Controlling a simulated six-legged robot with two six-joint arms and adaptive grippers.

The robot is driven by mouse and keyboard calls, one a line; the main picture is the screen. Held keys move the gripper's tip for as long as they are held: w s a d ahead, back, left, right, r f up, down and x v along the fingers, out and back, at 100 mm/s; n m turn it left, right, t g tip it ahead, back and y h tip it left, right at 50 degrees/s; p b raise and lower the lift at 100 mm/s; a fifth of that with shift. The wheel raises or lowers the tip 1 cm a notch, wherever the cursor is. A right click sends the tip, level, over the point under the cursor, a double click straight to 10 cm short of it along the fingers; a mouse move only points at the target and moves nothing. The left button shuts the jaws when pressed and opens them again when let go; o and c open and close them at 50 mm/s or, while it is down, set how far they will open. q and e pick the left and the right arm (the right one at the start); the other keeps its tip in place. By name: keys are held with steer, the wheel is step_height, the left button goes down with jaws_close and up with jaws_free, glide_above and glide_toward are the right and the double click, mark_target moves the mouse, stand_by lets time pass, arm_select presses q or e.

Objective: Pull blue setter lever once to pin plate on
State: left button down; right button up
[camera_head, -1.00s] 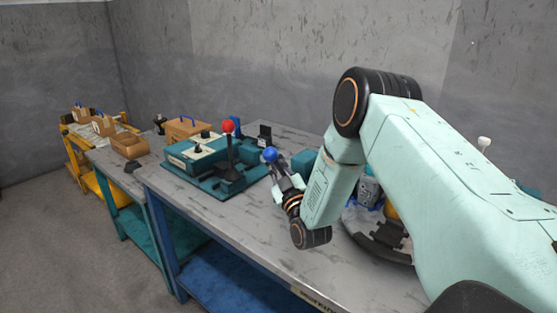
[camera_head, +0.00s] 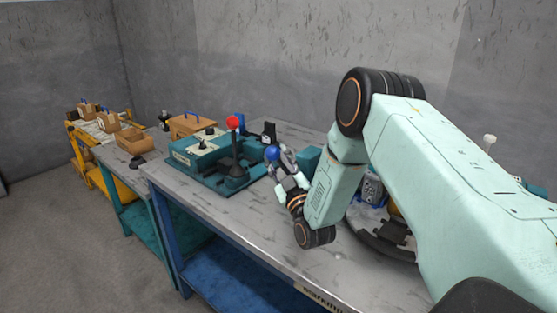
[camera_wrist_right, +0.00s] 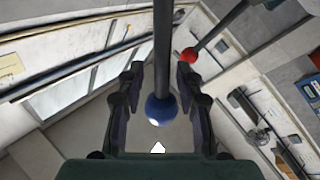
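The blue ball knob (camera_head: 272,153) of the setter lever stands at the right end of the teal fixture on the grey bench. In the right wrist view the blue knob (camera_wrist_right: 160,108) sits on a dark rod between the two fingers, with a gap on each side. My right gripper (camera_head: 283,166) is at the knob, its fingers spread around it; it also shows in the wrist view (camera_wrist_right: 160,90). The lever's lower part is hidden behind the gripper in the head view. I cannot make out the plate or pin. My left gripper is not in view.
A red-knobbed lever (camera_head: 233,123) stands just left of the gripper on the teal fixture (camera_head: 187,162). A cardboard box (camera_head: 190,125) is behind it. A dark round part (camera_head: 378,238) lies under my right arm. The bench front (camera_head: 235,222) is clear.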

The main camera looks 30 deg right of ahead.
steer(key=v, duration=0.7)
steer(key=shift+s, duration=0.2)
steer(key=shift+a, duration=0.1)
